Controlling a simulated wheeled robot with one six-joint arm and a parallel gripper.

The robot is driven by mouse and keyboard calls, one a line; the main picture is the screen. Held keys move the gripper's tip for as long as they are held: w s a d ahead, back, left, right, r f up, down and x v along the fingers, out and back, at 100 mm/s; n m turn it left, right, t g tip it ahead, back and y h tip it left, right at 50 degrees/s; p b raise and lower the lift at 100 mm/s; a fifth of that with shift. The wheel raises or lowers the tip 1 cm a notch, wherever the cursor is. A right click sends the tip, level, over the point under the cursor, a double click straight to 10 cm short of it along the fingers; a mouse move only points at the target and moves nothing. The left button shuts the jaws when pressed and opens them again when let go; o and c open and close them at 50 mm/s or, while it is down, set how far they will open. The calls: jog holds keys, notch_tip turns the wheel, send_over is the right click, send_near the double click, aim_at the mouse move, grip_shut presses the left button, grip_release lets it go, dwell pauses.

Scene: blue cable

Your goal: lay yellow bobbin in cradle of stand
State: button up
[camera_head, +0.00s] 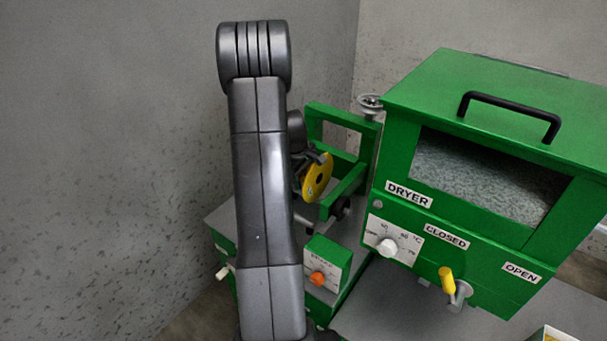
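The yellow bobbin (318,177) shows its round flange with a dark centre, just right of my arm. My gripper (311,160) is a dark shape at the bobbin's upper left edge, mostly hidden behind my grey arm and the bobbin. I cannot tell how its fingers stand. The green stand (342,112) rises behind and to the right of the bobbin, with an upper frame and a lower arm (345,190). The bobbin overlaps the stand in this view. I cannot tell whether it rests in the cradle or hangs just in front of it.
A green dryer (400,155) with a black top handle (510,112) stands close on the right. Its yellow-handled lever (447,281) points at CLOSED. A small green control box (327,262) with an orange knob sits below the bobbin. Grey walls stand behind.

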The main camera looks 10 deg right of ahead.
notch_tip(320, 180, down, 7)
jog(key=b, duration=0.4)
jog(key=shift+r+b, duration=0.2)
jog(key=shift+b, duration=0.2)
dwell(0.4)
jog(key=shift+f+b, duration=0.6)
dwell(1.1)
jog(key=o, duration=1.6)
jog(key=v, duration=1.3)
jog(key=shift+r, duration=0.4)
jog(key=x, duration=1.3)
jog(key=shift+f, duration=0.3)
